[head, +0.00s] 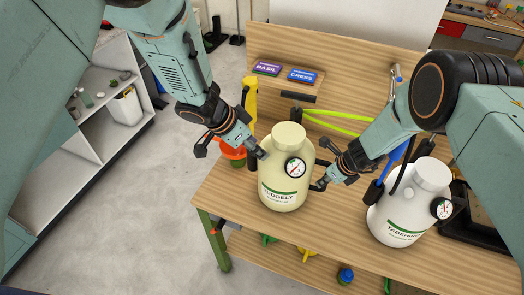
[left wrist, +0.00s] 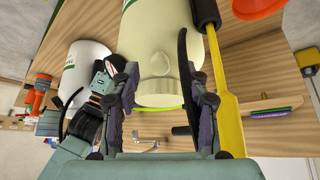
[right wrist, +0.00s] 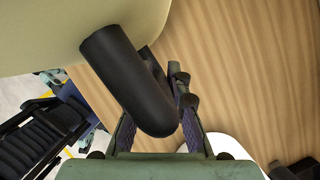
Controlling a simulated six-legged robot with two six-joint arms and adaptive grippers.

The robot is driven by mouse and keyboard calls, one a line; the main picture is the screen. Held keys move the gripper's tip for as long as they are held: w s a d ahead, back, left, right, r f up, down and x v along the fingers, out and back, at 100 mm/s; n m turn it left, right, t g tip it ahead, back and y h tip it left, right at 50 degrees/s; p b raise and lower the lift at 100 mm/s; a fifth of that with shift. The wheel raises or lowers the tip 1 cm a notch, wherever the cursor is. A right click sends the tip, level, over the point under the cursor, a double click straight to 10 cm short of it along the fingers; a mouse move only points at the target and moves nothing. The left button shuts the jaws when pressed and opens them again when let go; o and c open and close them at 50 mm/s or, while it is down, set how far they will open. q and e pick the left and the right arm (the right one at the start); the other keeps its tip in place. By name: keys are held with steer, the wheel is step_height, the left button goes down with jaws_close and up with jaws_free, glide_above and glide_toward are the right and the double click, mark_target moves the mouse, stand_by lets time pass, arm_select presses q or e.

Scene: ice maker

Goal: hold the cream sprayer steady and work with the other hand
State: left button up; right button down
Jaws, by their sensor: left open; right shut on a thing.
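The cream sprayer (head: 285,188), with a round gauge and green-striped label, stands upright on the wooden bench. My right gripper (head: 320,184) is at its right side. In the right wrist view the right gripper (right wrist: 157,115) is shut on the sprayer's thick black handle (right wrist: 125,80); the far finger is partly hidden. My left gripper (head: 259,152) is open at the sprayer's upper left side. In the left wrist view the cream body (left wrist: 160,50) and a dark curved part (left wrist: 184,70) lie in front of the open left fingers (left wrist: 163,82); contact is unclear.
A white sprayer (head: 400,215) with a gauge stands to the right, near my right arm. A yellow tool (head: 250,98) and an orange-red object (head: 232,151) are close behind my left gripper. Purple and blue boxes (head: 302,75) lie on the back shelf. The bench's front edge is near.

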arm_select(q)
steer(key=shift+v, duration=2.25)
steer(key=shift+r, duration=0.1)
steer(key=v, duration=0.6)
steer(key=shift+s+a+r, duration=0.25)
steer(key=shift+r, duration=0.05)
arm_select(e)
steer(key=c, duration=1.2)
jaws_free()
steer(key=shift+r, duration=0.1)
steer(key=shift+v, duration=3.9)
